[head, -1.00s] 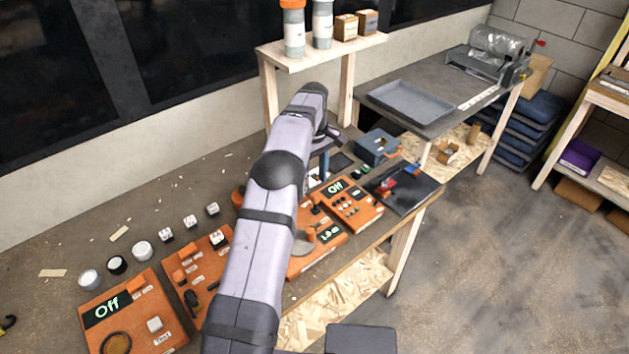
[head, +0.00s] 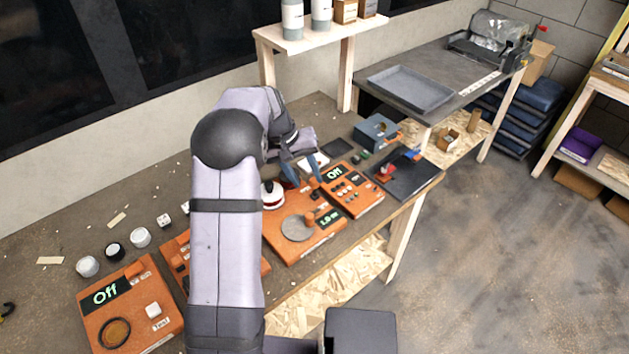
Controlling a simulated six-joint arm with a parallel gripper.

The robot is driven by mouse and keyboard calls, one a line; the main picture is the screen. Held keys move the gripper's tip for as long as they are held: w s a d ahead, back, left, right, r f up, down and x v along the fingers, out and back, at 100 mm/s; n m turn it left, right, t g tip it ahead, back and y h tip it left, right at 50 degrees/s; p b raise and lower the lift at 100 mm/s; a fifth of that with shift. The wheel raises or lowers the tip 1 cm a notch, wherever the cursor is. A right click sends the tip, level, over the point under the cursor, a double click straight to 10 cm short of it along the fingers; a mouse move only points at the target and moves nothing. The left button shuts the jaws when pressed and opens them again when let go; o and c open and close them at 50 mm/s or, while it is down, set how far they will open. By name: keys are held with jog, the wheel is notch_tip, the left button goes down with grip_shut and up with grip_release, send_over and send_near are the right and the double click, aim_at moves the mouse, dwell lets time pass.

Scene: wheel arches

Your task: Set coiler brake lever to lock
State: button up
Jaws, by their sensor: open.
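My gripper (head: 302,172) is open and empty, with its blue fingers apart over the back of an orange panel (head: 279,233) that carries a round grey disc (head: 297,228) and a lit green display. I cannot tell whether the fingers touch anything. No part is readably marked as the coiler brake lever. A machine with a clear roll (head: 490,36) stands at the far right of the back bench, with a small red part (head: 541,28) at its right end. A black board (head: 408,182) with red and blue parts (head: 388,170) lies right of my gripper.
Another orange panel (head: 350,189) reads "Off", as does one at the front left (head: 128,308). A blue-grey box (head: 375,132) stands behind. A wooden shelf (head: 318,36) with jars rises at the back. A grey tray (head: 411,90) lies on the back bench. My arm hides part of the bench.

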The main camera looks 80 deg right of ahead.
aim_at(314, 180)
jog(key=shift+d+f+m+h, duration=0.1)
jog(key=shift+d+m+h, duration=0.3)
jog(key=shift+m, duration=1.35)
jog(key=shift+d+m+h, duration=0.15)
jog(key=shift+d+m, duration=0.5)
jog(key=shift+m, duration=1.05)
jog(key=shift+d+f+m+h, duration=0.1)
jog(key=shift+d+m+h, duration=0.3)
jog(key=shift+m, duration=1.35)
jog(key=shift+d, duration=0.2)
jog(key=shift+p+x, duration=1.45)
jog(key=shift+x, duration=2.1)
jog(key=shift+a, duration=0.1)
jog(key=shift+f, duration=0.1)
grip_shut()
